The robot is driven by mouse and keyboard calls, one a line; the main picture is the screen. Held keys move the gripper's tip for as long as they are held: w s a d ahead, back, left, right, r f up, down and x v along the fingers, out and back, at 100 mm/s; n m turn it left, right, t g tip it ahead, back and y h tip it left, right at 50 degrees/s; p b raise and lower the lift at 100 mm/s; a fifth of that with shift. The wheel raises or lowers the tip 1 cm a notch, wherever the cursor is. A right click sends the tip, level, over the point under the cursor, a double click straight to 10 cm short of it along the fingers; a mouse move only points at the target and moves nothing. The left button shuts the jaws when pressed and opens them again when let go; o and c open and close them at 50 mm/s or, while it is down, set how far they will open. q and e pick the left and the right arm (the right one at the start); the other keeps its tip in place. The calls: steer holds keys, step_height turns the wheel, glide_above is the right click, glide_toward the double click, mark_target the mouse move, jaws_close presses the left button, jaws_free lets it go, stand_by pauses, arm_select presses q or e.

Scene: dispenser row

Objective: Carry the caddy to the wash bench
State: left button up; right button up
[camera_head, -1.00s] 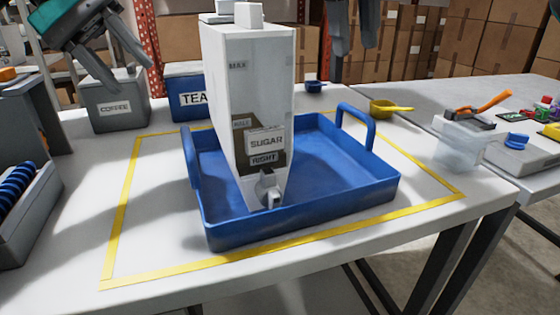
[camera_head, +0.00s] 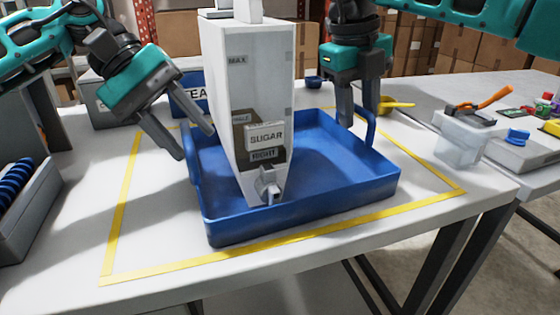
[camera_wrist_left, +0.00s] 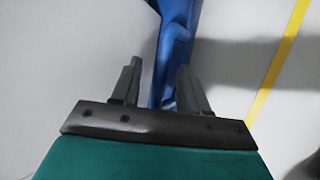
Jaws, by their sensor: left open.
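The caddy (camera_head: 320,215) is a blue tray with a raised loop handle on its left and right sides. It sits on the table inside a yellow tape outline. A white sugar dispenser (camera_head: 262,80) marked RIGHT stands in it. My left gripper (camera_head: 197,143) is open just above the left handle, with its fingers on either side. In the left wrist view the blue handle (camera_wrist_left: 175,45) lies between the two fingertips. My right gripper (camera_head: 358,120) points down at the right handle (camera_head: 370,124), fingers apart, one on each side of it. I cannot tell whether it touches.
A grey coffee bin (camera_head: 112,115) and a blue tea bin (camera_head: 188,97) stand behind the caddy. A yellow scoop (camera_head: 398,104) and a clear container (camera_head: 462,143) are on the right. A grey rack (camera_head: 30,215) stands at the left. The tabletop in front is clear.

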arm_select(q)
steer(key=shift+d+f, duration=0.2)
steer(key=shift+f, duration=0.05)
arm_select(e)
steer(key=shift+f, duration=0.3)
arm_select(q)
steer(key=shift+c, duration=0.2)
arm_select(e)
steer(key=shift+c, duration=0.2)
arm_select(q)
steer(key=c, duration=0.6)
arm_select(e)
steer(key=c, duration=0.6)
arm_select(q)
jaws_close()
arm_select(e)
jaws_close()
arm_select(q)
steer(key=shift+r, duration=0.1)
arm_select(e)
steer(key=shift+r, duration=0.1)
